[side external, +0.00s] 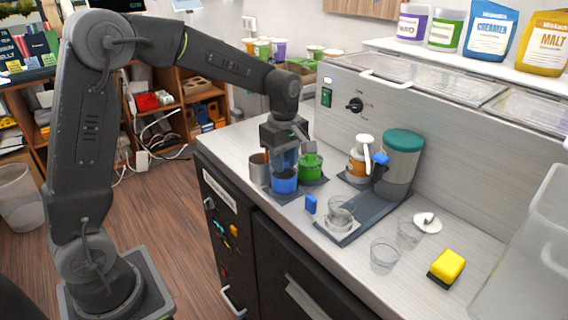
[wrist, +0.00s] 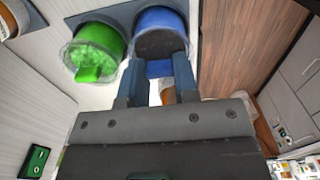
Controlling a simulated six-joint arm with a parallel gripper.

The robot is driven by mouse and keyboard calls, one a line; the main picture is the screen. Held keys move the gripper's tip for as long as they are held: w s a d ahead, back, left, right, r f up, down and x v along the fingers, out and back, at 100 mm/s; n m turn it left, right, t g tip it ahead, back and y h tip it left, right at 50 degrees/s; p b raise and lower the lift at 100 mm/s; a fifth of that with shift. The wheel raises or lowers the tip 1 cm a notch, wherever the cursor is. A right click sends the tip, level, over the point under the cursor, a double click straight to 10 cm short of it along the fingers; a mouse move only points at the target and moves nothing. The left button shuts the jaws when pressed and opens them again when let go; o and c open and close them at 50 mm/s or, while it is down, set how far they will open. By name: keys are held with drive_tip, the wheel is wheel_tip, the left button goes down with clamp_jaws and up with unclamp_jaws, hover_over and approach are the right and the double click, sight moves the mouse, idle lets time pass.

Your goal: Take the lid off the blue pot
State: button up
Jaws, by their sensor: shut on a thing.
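The blue pot (side external: 285,184) stands near the counter's left edge, and it also shows in the wrist view (wrist: 160,17). My gripper (side external: 285,163) is directly above it, pointing down. In the wrist view my gripper's two fingers (wrist: 160,66) are shut around a small blue piece, which looks like the handle of the pot's lid (wrist: 158,69). A dark round area shows inside the blue rim. I cannot tell whether the lid still rests on the pot or is slightly raised.
A small blue block (side external: 310,204) lies in front.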

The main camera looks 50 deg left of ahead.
drive_tip(key=r, duration=0.4)
drive_tip(key=shift+s+a, duration=0.15)
drive_tip(key=shift+a, duration=0.2)
drive_tip(key=s+a+r, duration=0.5)
drive_tip(key=a+r, duration=0.5)
drive_tip(key=r, duration=0.2)
drive_tip(key=w+a, duration=0.2)
drive_tip(key=w, duration=1.2)
hover_over(325, 163)
wheel_tip(325, 163, down, 18)
drive_tip(key=shift+f, duration=2)
